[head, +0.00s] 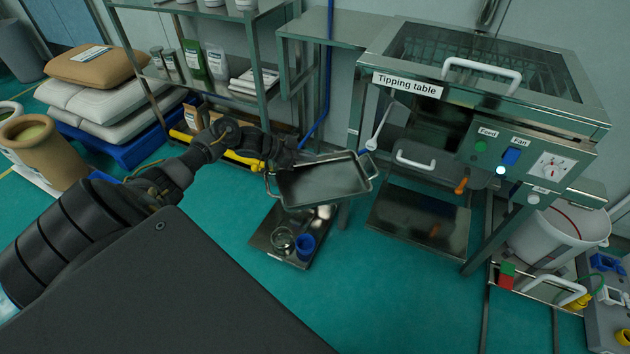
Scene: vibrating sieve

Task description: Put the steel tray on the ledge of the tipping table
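The steel tray (322,183) is a shallow rectangular pan with a wire handle at each end. It hangs in the air, slightly tilted, left of the tipping table (543,105). My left gripper (284,158) is at the tray's far left corner and appears shut on its rim; the fingertips are dark and partly hidden. The tipping table is a steel machine with a labelled front, a white lid handle and a control panel. A flat steel ledge (335,30) juts from its left side and looks bare. My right gripper is out of view.
Below the tray, a low steel platform (268,233) holds a glass jar (283,241) and a blue cup (304,245). A white ladle (379,128) hangs by the table's left leg. A shelf rack (262,65) stands behind my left arm. Green floor is open in front.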

